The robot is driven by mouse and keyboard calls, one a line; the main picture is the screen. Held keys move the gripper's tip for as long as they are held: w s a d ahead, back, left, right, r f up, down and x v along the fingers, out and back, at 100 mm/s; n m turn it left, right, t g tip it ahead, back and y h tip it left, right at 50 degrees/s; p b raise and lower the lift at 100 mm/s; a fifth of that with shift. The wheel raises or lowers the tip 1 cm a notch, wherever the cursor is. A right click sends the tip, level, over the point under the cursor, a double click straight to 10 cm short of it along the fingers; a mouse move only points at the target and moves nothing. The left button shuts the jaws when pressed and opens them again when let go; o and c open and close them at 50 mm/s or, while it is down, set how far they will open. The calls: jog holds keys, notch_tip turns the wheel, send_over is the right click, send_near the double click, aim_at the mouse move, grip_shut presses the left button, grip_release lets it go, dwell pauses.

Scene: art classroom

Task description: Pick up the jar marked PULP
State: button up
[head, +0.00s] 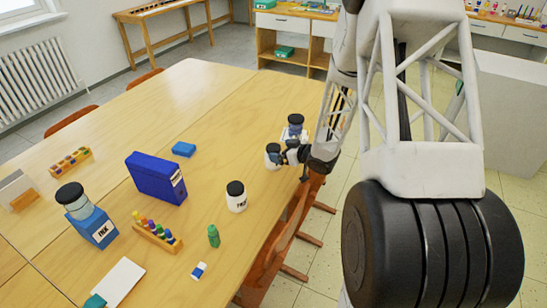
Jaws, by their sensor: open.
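My gripper (291,158) is open at the right edge of the table (215,105), beside two dark-lidded white jars. The nearer of these, a small jar (271,158), is just left of my fingers and partly covered by them. The farther jar (295,128) stands behind my gripper. I cannot tell from this view whether my fingers are around or only beside the nearer jar. Another white jar (237,202) with a black lid stands nearer the front; its small dark lettering is not clear. I cannot make out the word PULP on any jar.
A blue box file (156,178), a blue box marked INK (98,230) with a dark-lidded jar (74,203) by it, a rack of colored bottles (157,235) and a green bottle (213,236) stand left. A wooden chair (283,240) is against the table's right edge.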

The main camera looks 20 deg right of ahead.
aim_at(271, 147)
dwell(0.3)
jog(key=shift+d+x, duration=0.25)
jog(key=shift+x, duration=2.5)
jog(key=shift+d+f, duration=0.1)
jog(key=shift+c, duration=0.3)
jog(key=c, duration=1.2)
jog(key=shift+c, duration=0.2)
